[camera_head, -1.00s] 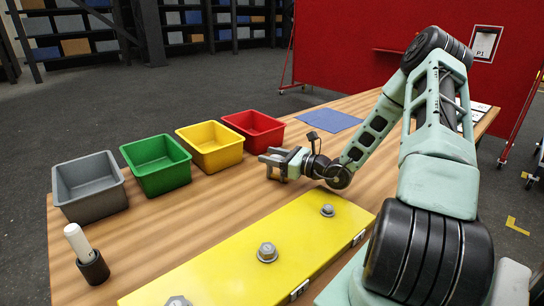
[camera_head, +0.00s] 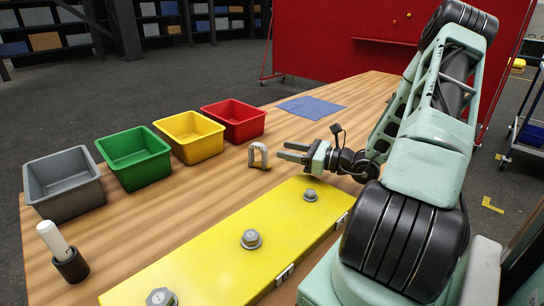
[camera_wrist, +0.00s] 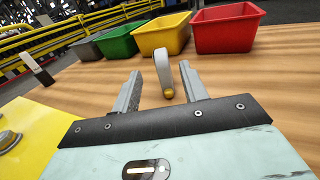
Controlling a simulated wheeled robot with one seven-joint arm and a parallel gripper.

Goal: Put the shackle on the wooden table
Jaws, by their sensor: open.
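The shackle (camera_head: 258,156) is a pale grey arch standing on the wooden table (camera_head: 205,207), between the red bin and the yellow plate. It also shows in the wrist view (camera_wrist: 161,74), with a brass-coloured end low down, lined up between my fingers. My gripper (camera_head: 284,152) is open and empty, just to the right of the shackle, with its fingers pointing at it. In the head view there is a small gap between the fingertips and the shackle.
Red (camera_head: 234,120), yellow (camera_head: 190,136), green (camera_head: 135,156) and grey (camera_head: 64,183) bins line the far left side. A yellow plate with bolts (camera_head: 225,242) lies in front. A blue mat (camera_head: 311,107) lies behind. A white-handled tool (camera_head: 62,250) stands front left.

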